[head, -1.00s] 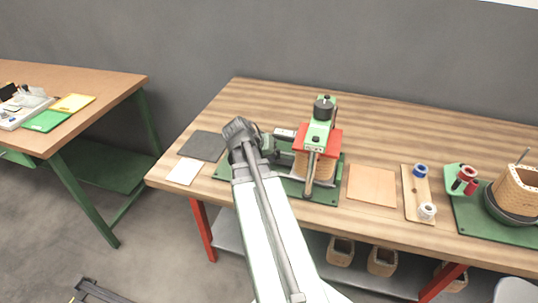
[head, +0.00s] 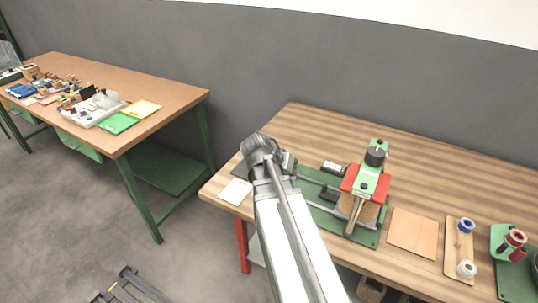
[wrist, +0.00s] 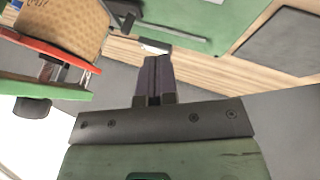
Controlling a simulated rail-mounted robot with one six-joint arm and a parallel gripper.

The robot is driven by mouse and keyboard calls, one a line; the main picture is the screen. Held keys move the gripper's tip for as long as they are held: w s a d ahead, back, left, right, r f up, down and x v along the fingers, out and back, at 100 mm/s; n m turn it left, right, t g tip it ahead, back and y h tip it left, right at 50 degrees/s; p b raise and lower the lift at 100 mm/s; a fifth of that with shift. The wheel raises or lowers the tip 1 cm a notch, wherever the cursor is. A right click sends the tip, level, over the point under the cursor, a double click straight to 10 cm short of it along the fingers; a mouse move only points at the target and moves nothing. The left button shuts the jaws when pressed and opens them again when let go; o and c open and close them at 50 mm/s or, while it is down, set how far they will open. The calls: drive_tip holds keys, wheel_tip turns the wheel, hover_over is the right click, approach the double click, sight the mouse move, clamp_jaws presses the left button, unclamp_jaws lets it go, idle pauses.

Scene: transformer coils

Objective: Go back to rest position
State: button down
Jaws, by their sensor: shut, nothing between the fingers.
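My arm reaches up from the bottom of the head view over the front edge of the striped wooden table (head: 306,124). Its end hides the gripper's fingertips in the head view. In the wrist view my gripper (wrist: 154,62) shows two dark fingers pressed together with nothing between them. The green and red winding machine (head: 371,183) stands on a green base plate just right of my arm. In the wrist view a tan coil (wrist: 62,22) and a red plate (wrist: 45,52) show at upper left, apart from the fingers.
A white card (head: 236,191) lies left of my arm. A tan sheet (head: 412,231) and a wooden board (head: 459,247) with spools lie right of the machine. A second table (head: 165,88) with parts trays stands at left, with a floor gap between. Free air is above both tables.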

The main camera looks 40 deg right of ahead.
drive_tip(key=w+a+f+n+t+y+p, duration=0.1)
drive_tip(key=a+n+y, duration=0.6)
drive_tip(key=a, duration=2.1)
drive_tip(key=f+n, duration=0.1)
drive_tip(key=n, duration=0.3)
drive_tip(key=shift+a+f+n+t, duration=0.2)
drive_tip(key=shift+a+n+t, duration=0.1)
wheel_tip(320, 180, down, 2)
drive_tip(key=shift+f+b, duration=0.25)
drive_tip(key=shift+b, duration=0.95)
